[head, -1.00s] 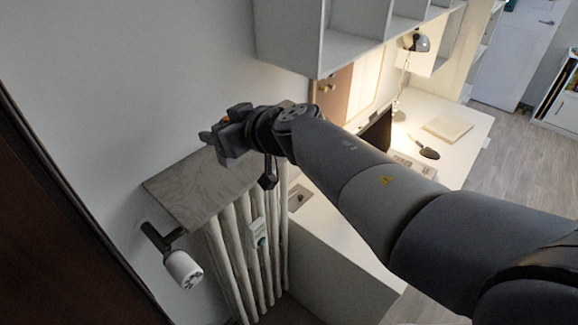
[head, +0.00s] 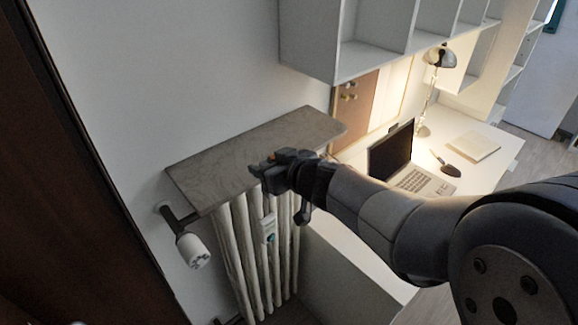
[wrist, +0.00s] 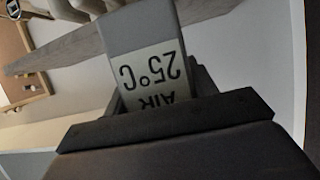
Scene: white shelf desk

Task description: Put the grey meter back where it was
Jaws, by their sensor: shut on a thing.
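The grey meter (wrist: 145,35) shows in the wrist view with a pale label reading "AIR 25°C", upside down. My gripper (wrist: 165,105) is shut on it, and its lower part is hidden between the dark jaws. In the head view my gripper (head: 262,172) is at the front edge of the grey stone-look shelf board (head: 225,160) above the radiator. I cannot make out the meter there, nor tell whether it touches the board.
The ribbed white radiator (head: 240,255) stands under the board, with a small white device (head: 268,228) on its front and a white valve knob (head: 193,250) at left. The board's top looks clear. A desk with a laptop (head: 390,150) and lamp (head: 438,58) is right; wall cubbies (head: 310,45) hang above.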

